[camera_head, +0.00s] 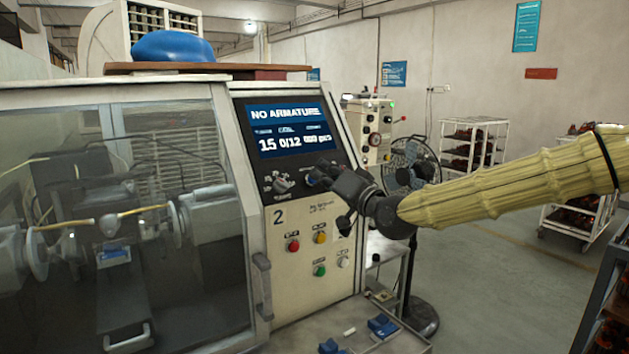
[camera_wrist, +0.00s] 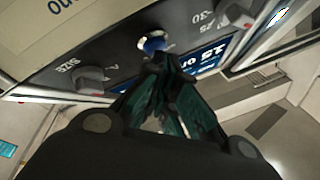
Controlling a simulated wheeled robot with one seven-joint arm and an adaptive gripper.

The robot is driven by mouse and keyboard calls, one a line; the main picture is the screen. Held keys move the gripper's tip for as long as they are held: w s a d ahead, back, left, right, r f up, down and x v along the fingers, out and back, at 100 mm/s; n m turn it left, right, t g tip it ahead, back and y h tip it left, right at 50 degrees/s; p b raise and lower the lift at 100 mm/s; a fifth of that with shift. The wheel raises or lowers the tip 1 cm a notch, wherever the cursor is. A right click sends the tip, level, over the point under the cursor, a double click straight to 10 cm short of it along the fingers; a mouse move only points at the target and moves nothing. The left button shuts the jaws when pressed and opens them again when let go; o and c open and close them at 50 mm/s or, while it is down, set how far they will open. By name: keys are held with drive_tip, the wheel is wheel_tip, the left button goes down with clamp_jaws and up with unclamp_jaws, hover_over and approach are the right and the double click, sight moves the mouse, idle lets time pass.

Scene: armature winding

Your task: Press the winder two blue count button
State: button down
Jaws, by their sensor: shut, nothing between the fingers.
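Winder two (camera_head: 265,240), marked "2", has a sloped dark panel with a lit screen (camera_head: 290,130) headed "NO ARMATURE". The blue count button (camera_wrist: 152,42) shows in the wrist view as a round blue cap in a silver ring, below the screen and between the knobs. In the head view my gripper (camera_head: 318,177) mostly hides that spot. My gripper (camera_wrist: 168,62) is shut and empty, its tips close to the button's lower right edge in the wrist view. I cannot tell whether they touch it.
Grey knobs (camera_head: 279,184) sit left of my gripper on the panel. Red (camera_head: 293,245), yellow (camera_head: 320,238), green (camera_head: 319,270) and white (camera_head: 343,262) buttons sit lower on the front. A fan (camera_head: 412,165) stands behind my arm.

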drive_tip(key=shift+d+r, duration=0.1)
drive_tip(key=s+d+r, duration=0.1)
drive_tip(key=s, duration=0.1)
drive_tip(key=s+d+r, duration=0.1)
drive_tip(key=s+r, duration=0.1)
drive_tip(key=shift+d+r, duration=0.15)
drive_tip(key=shift+d, duration=0.2)
idle(0.5)
